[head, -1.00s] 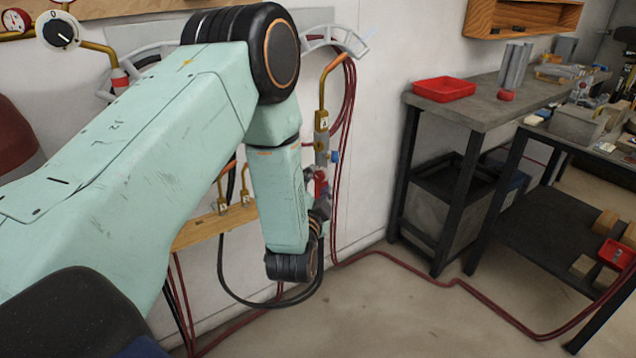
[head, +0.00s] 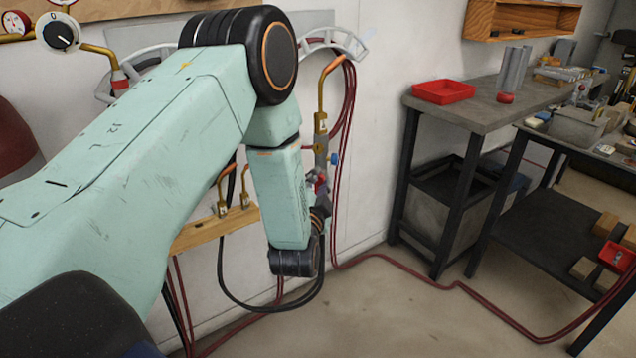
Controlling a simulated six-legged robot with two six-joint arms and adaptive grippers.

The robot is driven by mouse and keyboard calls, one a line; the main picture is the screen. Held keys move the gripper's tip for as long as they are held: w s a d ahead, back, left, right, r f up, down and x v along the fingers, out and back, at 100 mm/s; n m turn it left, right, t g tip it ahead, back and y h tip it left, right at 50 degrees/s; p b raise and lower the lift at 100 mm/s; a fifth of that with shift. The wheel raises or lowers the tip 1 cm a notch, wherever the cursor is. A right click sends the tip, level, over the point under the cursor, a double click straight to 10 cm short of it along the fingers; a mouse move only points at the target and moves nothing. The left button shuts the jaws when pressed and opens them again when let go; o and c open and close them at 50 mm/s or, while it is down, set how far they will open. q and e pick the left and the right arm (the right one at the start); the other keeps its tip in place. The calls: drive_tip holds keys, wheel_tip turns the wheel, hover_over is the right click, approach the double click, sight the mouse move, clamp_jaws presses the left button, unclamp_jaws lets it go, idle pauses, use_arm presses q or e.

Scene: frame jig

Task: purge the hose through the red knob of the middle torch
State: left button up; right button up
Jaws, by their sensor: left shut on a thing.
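A torch (head: 320,118) with a copper tip hangs upright on the wall beside my left forearm, with a brass block and a blue knob (head: 334,159) on its side. My left gripper (head: 321,188) is at the torch's lower part, just below the blue knob. Its fingers are small and partly hidden by my wrist, and they are shut on a red part there, which looks like the red knob (head: 321,177). Two other copper-tipped torches (head: 222,205) (head: 245,195) stand at the wooden rack (head: 200,232), left of my forearm. My right gripper is out of view.
A black hose loops below my wrist, and red hoses (head: 400,268) run down the wall and across the floor. A grey workbench (head: 480,112) with a red tray (head: 443,91) stands to the right. A gauge and a dial (head: 60,35) are at upper left.

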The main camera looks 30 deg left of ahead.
use_arm(q)
drive_tip(key=shift+d+f, duration=0.1)
clamp_jaws()
drive_tip(key=shift+n, duration=0.3)
drive_tip(key=n, duration=0.2)
drive_tip(key=shift+n+p, duration=0.3)
drive_tip(key=shift+n, duration=1.6)
drive_tip(key=o, duration=1)
unclamp_jaws()
drive_tip(key=shift+c, duration=0.2)
